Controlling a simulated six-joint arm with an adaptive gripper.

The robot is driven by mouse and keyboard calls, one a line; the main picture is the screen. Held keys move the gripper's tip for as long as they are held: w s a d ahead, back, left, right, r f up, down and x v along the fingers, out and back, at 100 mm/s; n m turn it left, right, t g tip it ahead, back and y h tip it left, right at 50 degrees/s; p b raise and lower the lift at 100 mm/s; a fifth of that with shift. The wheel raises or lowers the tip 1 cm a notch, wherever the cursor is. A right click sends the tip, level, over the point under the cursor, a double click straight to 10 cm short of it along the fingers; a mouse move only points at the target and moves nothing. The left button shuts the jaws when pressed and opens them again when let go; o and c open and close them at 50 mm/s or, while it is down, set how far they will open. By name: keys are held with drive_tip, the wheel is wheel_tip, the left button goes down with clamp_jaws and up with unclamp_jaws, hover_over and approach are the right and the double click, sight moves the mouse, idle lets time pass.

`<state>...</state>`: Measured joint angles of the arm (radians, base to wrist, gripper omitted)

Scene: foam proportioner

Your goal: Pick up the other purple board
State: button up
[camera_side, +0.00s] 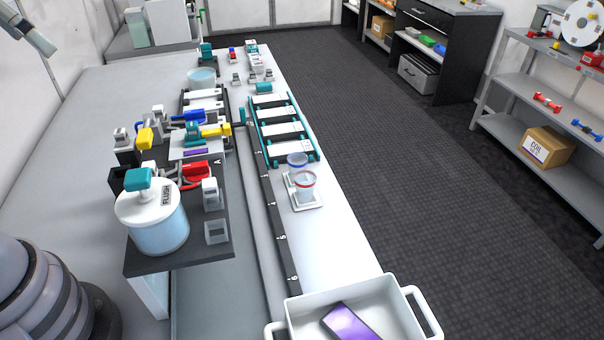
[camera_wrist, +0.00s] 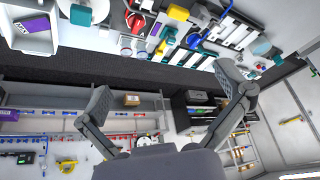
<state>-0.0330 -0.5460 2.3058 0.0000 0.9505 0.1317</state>
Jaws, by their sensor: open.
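One purple board (camera_side: 350,322) lies in the white tub (camera_side: 408,325) at the bottom of the side view. It also shows in the wrist view, at the upper left (camera_wrist: 36,23). Another purple patch (camera_side: 196,153) shows on the white plate of the dark bench unit in the side view; it is too small to tell whether it is a board. My gripper (camera_wrist: 163,79) is open and empty in the wrist view, its fingers spread wide. It is apart from the tub and the bench. I cannot make it out in the side view.
A clear container with a teal cap (camera_side: 158,222) stands at the bench unit's near end. Red and blue rimmed cups (camera_side: 305,187) and a teal-framed rack (camera_side: 283,130) stand to its right. Yellow, blue and red handles crowd the unit. The dark floor (camera_side: 400,160) is clear.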

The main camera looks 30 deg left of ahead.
drive_tip(key=shift+n+t, duration=0.3)
drive_tip(key=shift+n, duration=0.3)
drive_tip(key=s+f, duration=0.2)
drive_tip(key=s, duration=0.1)
drive_tip(key=s+f, duration=0.1)
drive_tip(key=s, duration=0.1)
drive_tip(key=shift+s+d+f, duration=0.1)
drive_tip(key=shift+d, duration=0.25)
drive_tip(key=shift+c, duration=0.8)
